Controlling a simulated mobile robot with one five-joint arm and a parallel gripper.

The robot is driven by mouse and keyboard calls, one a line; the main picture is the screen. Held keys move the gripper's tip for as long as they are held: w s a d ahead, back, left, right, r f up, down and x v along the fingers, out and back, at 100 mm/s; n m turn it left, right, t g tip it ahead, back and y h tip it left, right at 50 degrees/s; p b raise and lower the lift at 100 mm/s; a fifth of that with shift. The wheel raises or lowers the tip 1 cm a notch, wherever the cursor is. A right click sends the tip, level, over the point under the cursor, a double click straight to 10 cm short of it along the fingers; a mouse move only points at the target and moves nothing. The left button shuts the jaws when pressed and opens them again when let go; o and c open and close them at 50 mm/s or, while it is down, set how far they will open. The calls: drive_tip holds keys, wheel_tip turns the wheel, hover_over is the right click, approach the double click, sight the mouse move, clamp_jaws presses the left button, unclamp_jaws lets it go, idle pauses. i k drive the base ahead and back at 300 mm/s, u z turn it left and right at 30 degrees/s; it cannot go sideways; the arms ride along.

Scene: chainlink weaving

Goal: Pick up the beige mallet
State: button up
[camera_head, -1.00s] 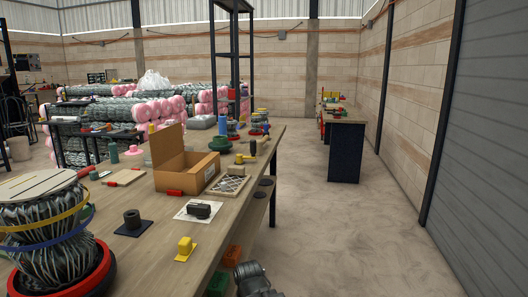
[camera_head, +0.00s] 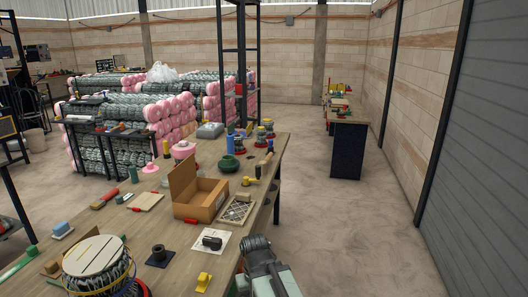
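I cannot make out a clearly beige mallet. A small yellow mallet-like tool (camera_head: 251,181) lies on the wooden workbench (camera_head: 180,227), right of the open cardboard box (camera_head: 200,199). Its handle and exact shape are too small to be sure of. My gripper (camera_head: 257,243) is at the bottom centre, beside the bench's right edge and nearer than the tool. It touches no tool that I can see. Its fingers are not clear enough to tell open from shut.
A framed mesh piece (camera_head: 236,210), a black block on white paper (camera_head: 212,242) and a yellow block (camera_head: 203,281) lie near the bench's right edge. A wire roll (camera_head: 97,265) stands at front left. The floor (camera_head: 350,230) right of the bench is clear.

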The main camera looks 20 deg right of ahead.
sight(263, 163)
drive_tip(key=z, duration=1.7)
drive_tip(key=i, duration=3.35)
drive_tip(key=u, duration=4.2)
